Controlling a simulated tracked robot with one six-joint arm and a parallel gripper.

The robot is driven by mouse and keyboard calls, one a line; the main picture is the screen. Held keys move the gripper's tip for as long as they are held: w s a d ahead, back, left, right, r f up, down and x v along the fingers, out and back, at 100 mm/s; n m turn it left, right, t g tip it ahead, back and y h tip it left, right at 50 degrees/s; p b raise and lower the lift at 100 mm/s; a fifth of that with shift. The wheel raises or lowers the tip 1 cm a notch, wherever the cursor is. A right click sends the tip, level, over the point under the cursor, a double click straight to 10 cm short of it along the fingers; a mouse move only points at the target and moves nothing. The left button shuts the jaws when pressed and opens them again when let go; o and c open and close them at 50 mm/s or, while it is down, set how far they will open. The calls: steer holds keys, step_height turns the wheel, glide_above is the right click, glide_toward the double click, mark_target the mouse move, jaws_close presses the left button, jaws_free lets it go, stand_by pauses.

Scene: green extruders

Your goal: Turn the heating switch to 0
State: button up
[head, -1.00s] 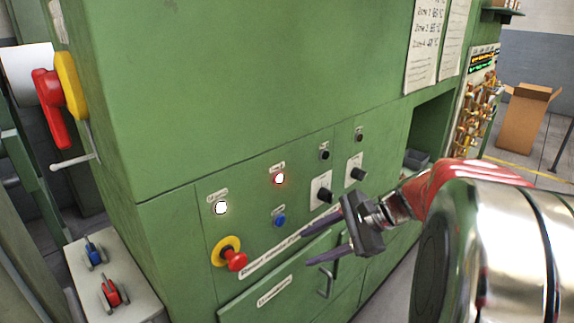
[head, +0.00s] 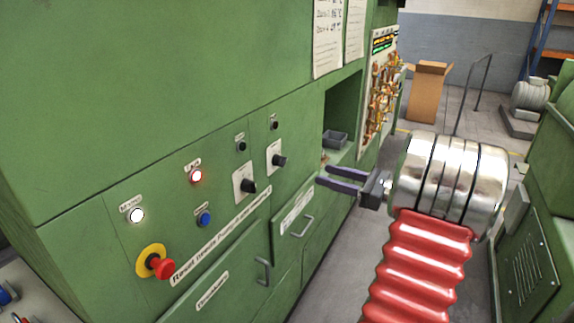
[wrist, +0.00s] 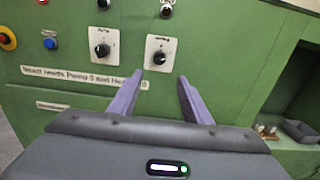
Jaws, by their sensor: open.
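Two black rotary switches on white plates sit side by side on the green cabinet front. The left switch (head: 248,187) also shows in the wrist view (wrist: 102,50). The right switch (head: 279,160) also shows in the wrist view (wrist: 159,57). Their labels are too small to read, so I cannot tell which is the heating switch, nor their exact settings. My gripper (head: 323,176) is open and empty, with its purple fingers pointing at the panel. In the wrist view the gripper (wrist: 160,78) is lined up below the right switch, apart from it.
A lit white button (head: 137,215), a lit red lamp (head: 195,175), a blue button (head: 204,218) and a red emergency stop (head: 163,268) are on the panel. Drawer handles (head: 264,271) stick out below. An open recess holds a grey bin (head: 335,138).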

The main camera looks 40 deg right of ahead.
mark_target(280, 161)
steer(key=shift+w+a, duration=0.1)
steer(key=shift+w, duration=0.05)
steer(key=x, duration=1.3)
steer(key=shift+w, duration=0.25)
steer(key=c, duration=1)
steer(key=shift+c, duration=0.2)
